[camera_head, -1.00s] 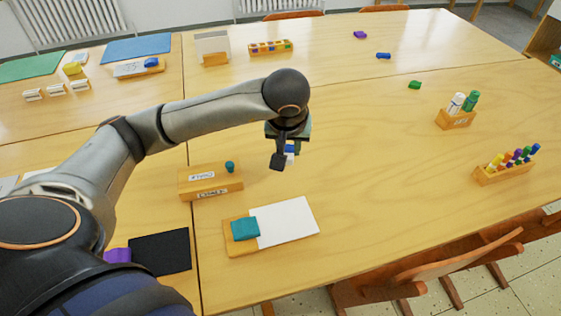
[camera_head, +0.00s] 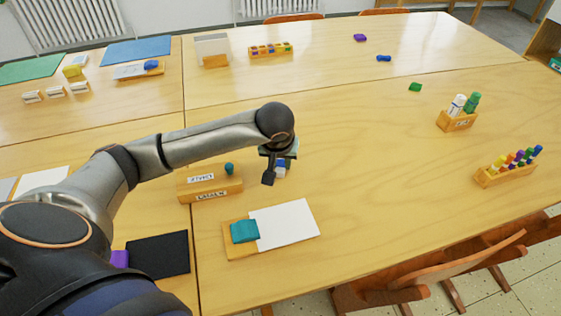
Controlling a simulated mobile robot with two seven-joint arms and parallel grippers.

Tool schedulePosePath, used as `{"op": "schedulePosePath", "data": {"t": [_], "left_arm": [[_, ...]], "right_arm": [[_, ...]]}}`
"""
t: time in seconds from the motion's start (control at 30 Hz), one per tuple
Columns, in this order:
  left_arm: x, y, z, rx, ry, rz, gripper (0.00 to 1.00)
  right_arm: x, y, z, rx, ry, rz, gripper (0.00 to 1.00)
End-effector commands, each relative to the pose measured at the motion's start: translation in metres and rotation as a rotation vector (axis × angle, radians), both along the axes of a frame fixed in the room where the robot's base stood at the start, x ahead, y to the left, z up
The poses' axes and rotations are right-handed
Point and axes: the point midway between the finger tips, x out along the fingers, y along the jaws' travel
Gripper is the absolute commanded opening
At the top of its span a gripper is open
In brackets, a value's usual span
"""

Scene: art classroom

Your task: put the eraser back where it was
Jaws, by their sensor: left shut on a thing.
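My left gripper (camera_head: 276,175) hangs over the near table, just right of a labelled wooden block. It is shut on a small blue-and-white eraser (camera_head: 281,168). The dark finger partly hides the eraser, and I cannot tell whether it touches the table. My right gripper is not in view.
A wooden board (camera_head: 238,252) with a teal pad and white sheet lies in front. A marker holder (camera_head: 457,122) and a colourful pen rack (camera_head: 505,174) stand right. A green piece (camera_head: 415,87) lies farther back. The table's middle is clear.

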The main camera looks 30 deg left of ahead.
Motion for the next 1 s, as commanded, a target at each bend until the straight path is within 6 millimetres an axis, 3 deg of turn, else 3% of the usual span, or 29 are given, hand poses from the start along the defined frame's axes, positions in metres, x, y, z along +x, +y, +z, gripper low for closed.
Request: {"op": "schedulePosePath", "data": {"t": [0.07, 0.1, 0.37, 0.73, 1.0], "left_arm": [[0.0, 0.0, -0.004, 0.0, -0.001, 0.0, 0.0], [0.0, 0.0, -0.004, 0.0, -0.001, 0.0, 0.3], [0.0, 0.0, -0.003, 0.0, 0.0, 0.0, 0.59], [-0.001, -0.001, 0.005, 0.0, -0.001, -0.001, 0.59], [-0.019, -0.01, 0.056, 0.001, -0.005, -0.003, 0.59]], "right_arm": [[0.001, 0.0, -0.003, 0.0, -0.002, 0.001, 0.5], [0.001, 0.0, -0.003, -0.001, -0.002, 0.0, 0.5], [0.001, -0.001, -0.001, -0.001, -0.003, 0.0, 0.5], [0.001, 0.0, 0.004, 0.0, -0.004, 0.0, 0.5], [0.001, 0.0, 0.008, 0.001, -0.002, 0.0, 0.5]]}}
